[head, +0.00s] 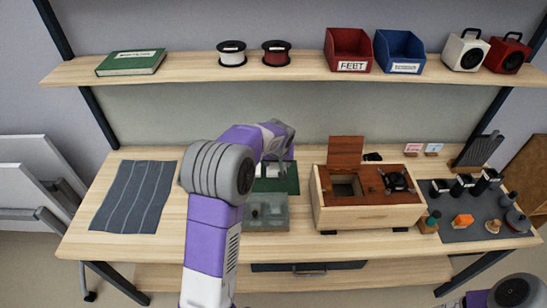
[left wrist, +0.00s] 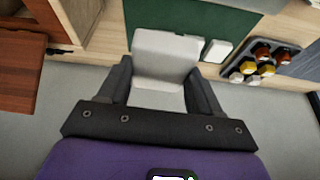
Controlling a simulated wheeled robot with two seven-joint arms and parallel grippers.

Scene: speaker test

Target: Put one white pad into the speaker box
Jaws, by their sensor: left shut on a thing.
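The speaker box (head: 365,216) is light wood with a red-brown top. It stands right of the middle of the table in the head view, with a square opening (head: 345,187) in its top; its edge shows at the left of the left wrist view (left wrist: 78,18). My left gripper (left wrist: 160,78) is shut on a white pad (left wrist: 165,52), over or near the green mat (left wrist: 190,18). In the head view, my left arm partly hides the gripper and pads. My right gripper is out of view.
A grey tray (head: 274,224) with small parts lies in front of the green mat. A red-brown panel (head: 345,151) stands behind the box opening. A dark mat (head: 460,233) with parts lies at the right, a grey cloth (head: 131,200) at the left. A shelf (head: 200,76) runs above.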

